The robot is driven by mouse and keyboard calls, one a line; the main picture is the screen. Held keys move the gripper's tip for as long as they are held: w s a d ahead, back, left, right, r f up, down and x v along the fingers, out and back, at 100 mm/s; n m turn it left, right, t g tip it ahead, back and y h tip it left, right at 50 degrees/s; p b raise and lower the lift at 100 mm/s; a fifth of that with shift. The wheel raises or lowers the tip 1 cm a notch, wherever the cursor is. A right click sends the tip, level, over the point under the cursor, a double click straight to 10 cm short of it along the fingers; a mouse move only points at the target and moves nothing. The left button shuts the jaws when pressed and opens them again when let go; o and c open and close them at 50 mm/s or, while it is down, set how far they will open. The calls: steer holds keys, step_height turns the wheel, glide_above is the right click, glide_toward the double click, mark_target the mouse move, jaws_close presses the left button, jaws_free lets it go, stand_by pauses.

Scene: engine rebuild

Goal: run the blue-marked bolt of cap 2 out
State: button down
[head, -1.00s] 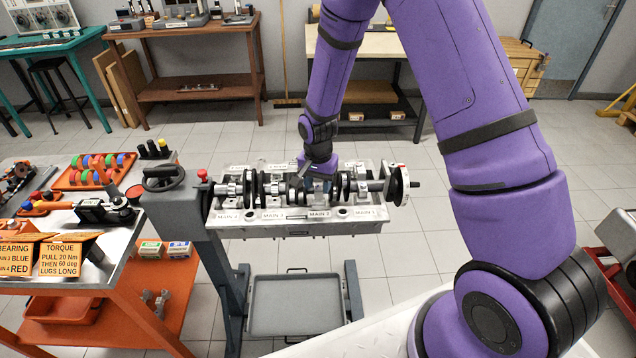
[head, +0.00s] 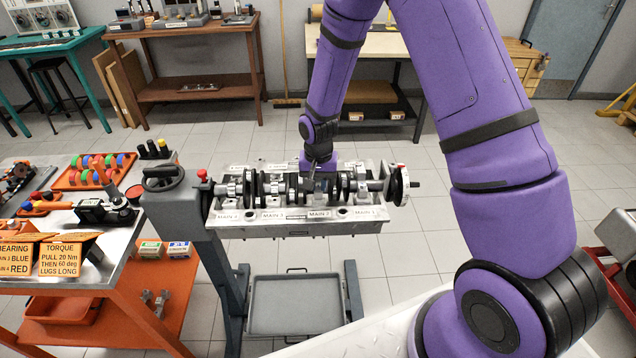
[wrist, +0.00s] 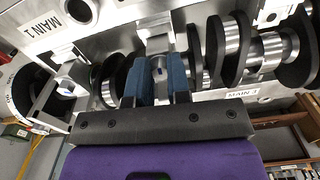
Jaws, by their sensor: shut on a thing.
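The engine block (head: 232,217) is held on the grey stand, with the crankshaft (head: 245,188) lying across it. My gripper (head: 318,178) points down at the block behind the MAIN 2 label (head: 318,214). In the wrist view, the two blue fingers of my gripper (wrist: 161,85) are shut on a silver bolt (wrist: 159,66) at main cap 2 (wrist: 156,36). The bolt's upper end shows between the fingers; I cannot make out its blue mark. Whether its thread is still in the block is hidden.
Crank webs (wrist: 112,82) stand close on both sides of the fingers. A handwheel (head: 163,178) is at the stand's left end. An orange cart (head: 110,290) with signs and parts stands at left. An empty grey tray (head: 295,305) sits low under the block.

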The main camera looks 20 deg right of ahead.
steer(key=n, duration=0.4)
steer(key=shift+d+n, duration=0.1)
steer(key=shift+n, duration=0.2)
steer(key=n, duration=0.3)
steer(key=shift+n, duration=0.3)
steer(key=n, duration=0.4)
steer(key=shift+d+n, duration=0.1)
steer(key=shift+n, duration=2.1)
steer(key=c, duration=1.1)
jaws_free()
steer(key=shift+o, duration=0.2)
steer(key=shift+w, duration=0.1)
